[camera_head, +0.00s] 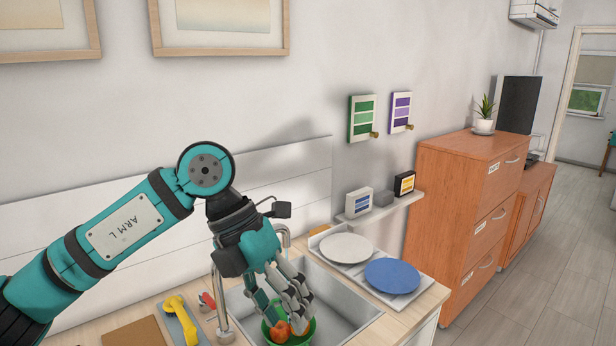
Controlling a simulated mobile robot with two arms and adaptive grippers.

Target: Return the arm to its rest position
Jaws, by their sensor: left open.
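My left arm (125,230), teal and black and marked "ARM L", reaches in from the left and bends down over the sink. My left gripper (291,318) is open, with its fingers low over a green bowl (308,336) in the sink. Orange-red items (280,331) lie in the bowl by the fingertips. I cannot tell whether the fingers touch them. My right gripper is not in view.
The sink (347,311) is set in a wooden counter, with a faucet behind my gripper. A white plate (346,247) and a blue plate (392,275) lie on a rack to the right. A yellow-handled tool (181,318) lies left. A small shelf (381,208) hangs behind.

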